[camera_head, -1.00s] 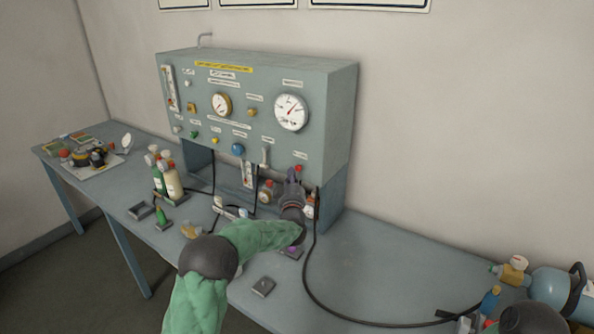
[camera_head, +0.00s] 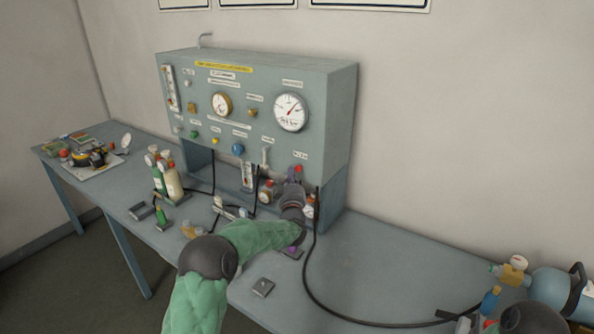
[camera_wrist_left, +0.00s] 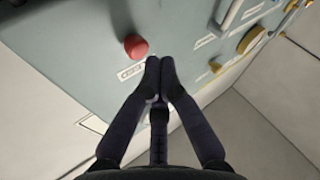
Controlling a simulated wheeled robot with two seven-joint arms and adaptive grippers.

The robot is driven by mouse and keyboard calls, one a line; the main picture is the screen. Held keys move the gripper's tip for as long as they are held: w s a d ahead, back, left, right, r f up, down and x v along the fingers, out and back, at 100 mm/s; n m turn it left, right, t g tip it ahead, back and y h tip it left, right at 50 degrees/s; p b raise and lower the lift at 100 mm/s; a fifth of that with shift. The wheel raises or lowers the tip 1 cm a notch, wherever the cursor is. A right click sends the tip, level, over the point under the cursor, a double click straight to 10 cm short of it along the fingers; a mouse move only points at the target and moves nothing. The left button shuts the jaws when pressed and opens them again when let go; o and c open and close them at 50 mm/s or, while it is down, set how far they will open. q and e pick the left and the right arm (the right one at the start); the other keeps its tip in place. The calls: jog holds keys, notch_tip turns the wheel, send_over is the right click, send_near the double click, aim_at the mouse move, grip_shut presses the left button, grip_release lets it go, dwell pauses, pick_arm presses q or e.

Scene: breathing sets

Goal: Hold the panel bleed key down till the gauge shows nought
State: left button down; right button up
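The grey-blue panel (camera_head: 262,75) stands on the bench with a large white gauge (camera_head: 290,112), its needle off to the upper right, and a smaller yellow-rimmed gauge (camera_head: 221,104). A red round key (camera_wrist_left: 136,47) sticks out near the panel's lower right corner, beside a small white label (camera_wrist_left: 130,71); its lettering is too small to read. My left gripper (camera_wrist_left: 159,66) has its fingertips together with nothing between them. They are close to the red key, to its right in the wrist view, and look apart from it. In the head view, the left gripper (camera_head: 294,175) partly covers the key.
Small bottles and a black hose stand close around my left wrist under the panel. A green and a cream bottle (camera_head: 173,184) stand left of it. A blue cylinder (camera_head: 550,287) lies at the right. The bench (camera_head: 375,250) is mostly clear at centre right.

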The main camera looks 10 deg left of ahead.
pick_arm(q)
jog(key=shift+w, duration=0.2)
jog(key=shift+w+d+b, duration=0.1)
jog(key=shift+w+b, duration=0.1)
jog(key=shift+b, duration=0.2)
jog(key=shift+w+d+r, duration=0.2)
jog(key=shift+w, duration=0.3)
dwell(2.7)
jog(key=shift+f, duration=0.1)
dwell(4.1)
